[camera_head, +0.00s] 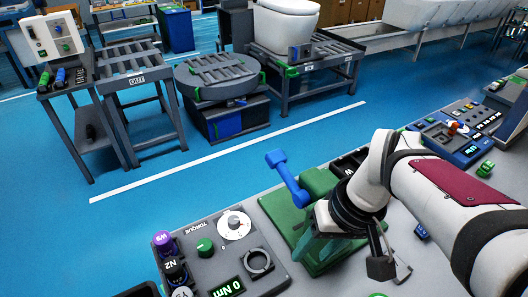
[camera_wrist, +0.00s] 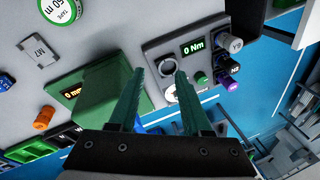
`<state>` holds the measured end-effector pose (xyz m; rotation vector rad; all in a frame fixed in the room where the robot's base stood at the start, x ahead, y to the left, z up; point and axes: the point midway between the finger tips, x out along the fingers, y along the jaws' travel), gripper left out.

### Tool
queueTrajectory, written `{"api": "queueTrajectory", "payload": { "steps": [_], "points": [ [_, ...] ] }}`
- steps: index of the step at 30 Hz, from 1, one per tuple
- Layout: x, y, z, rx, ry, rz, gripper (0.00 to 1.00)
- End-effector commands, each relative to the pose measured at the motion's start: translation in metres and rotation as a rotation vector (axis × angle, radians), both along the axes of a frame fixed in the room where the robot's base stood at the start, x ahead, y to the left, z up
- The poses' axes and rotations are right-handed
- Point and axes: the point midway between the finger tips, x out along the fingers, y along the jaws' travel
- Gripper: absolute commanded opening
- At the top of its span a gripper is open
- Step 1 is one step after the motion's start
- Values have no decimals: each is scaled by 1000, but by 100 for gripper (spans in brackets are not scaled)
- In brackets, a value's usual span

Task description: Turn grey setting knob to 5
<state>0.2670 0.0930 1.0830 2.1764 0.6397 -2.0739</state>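The torque panel (camera_head: 270,285) lies at the front left of the bench in the head view. On it is a round white dial (camera_head: 234,229) with a small grey knob (camera_head: 233,221) at its centre; I cannot read the knob's setting. In the wrist view the white dial (camera_wrist: 171,94) shows beyond the fingers, partly hidden by the right one. My gripper (camera_wrist: 161,74) is open and empty, its two green fingers apart and pointing toward the panel. In the head view my arm stands right of the panel; the fingers are hard to make out.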

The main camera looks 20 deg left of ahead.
Motion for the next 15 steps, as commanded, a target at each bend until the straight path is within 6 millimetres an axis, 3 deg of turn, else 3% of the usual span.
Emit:
{"api": "queueTrajectory", "payload": {
  "steps": [1, 3, 6, 9, 15],
  "points": [
    [40, 27, -5, 25, -52, 226, 59],
    [89, 66, -17, 63, -152, 545, 72],
    [135, 115, -40, 100, -276, 895, 72],
    [158, 144, -56, 117, -355, 1096, 72],
    [164, 161, -83, 123, -383, 1169, 72]
  ]
}}
